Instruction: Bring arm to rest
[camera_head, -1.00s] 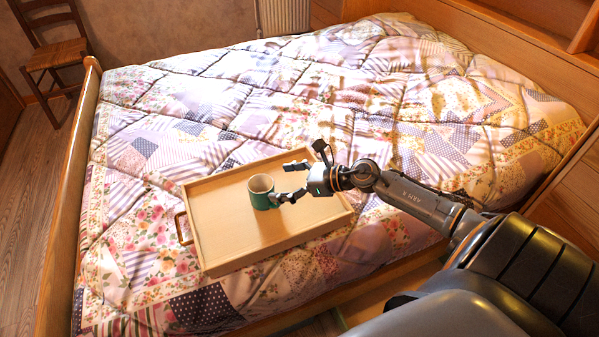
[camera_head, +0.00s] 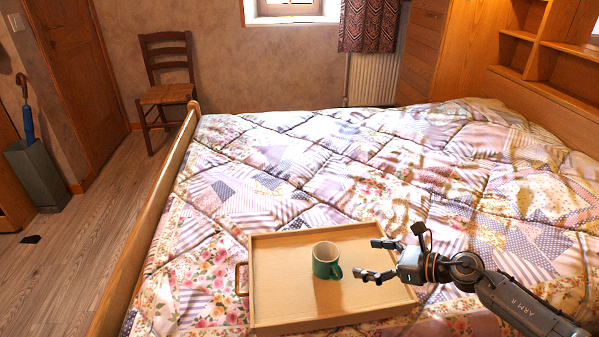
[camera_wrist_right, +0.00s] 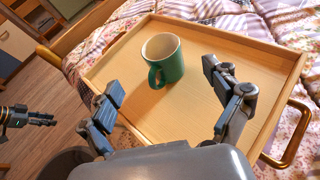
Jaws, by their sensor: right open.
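My right gripper (camera_head: 376,260) is open and empty at the right side of the wooden tray, its fingers pointing left toward a green mug. The green mug (camera_head: 324,262) stands upright on the tray (camera_head: 283,312), apart from the fingers. In the right wrist view the mug (camera_wrist_right: 168,66) stands beyond the two spread fingers of the right gripper (camera_wrist_right: 170,108), its handle facing the camera. Another dark gripper (camera_wrist_right: 42,119), my left one, shows at the left edge of the right wrist view; its jaw state is unclear. It is not in the head view.
The tray lies on a bed with a patchwork quilt (camera_head: 290,170). A wooden bed rail (camera_head: 150,230) runs along the left. A chair (camera_head: 165,85) and an umbrella stand (camera_head: 37,175) stand beyond it. Shelves (camera_head: 560,65) are at the back right. Floor at left is mostly clear.

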